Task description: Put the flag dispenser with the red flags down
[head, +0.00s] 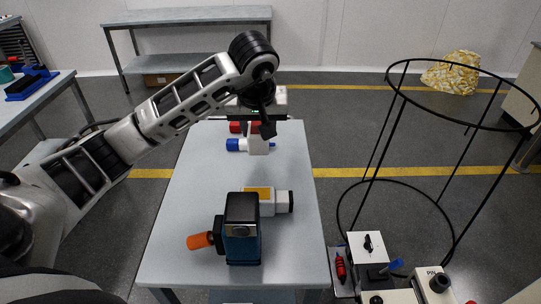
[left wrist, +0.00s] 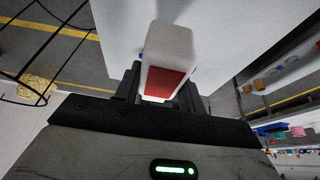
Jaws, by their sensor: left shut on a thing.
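My left gripper (head: 262,124) is over the far part of the grey table (head: 190,215), fingers pointing down. It is shut on a white flag dispenser with a red panel (left wrist: 168,82), which sits between the fingers in the left wrist view. In the head view its white body (head: 258,147) shows just below the fingers. I cannot tell whether it touches the table. Red parts (head: 236,127) and a blue part (head: 233,145) show close beside it; the gripper partly hides this group. My right gripper is not in view.
Nearer on the table are a white item with a yellow label (head: 259,192) and a dark blue device (head: 242,240) with an orange knob (head: 199,241). A black wire frame (head: 381,150) stands on the floor at right. The table's middle is clear.

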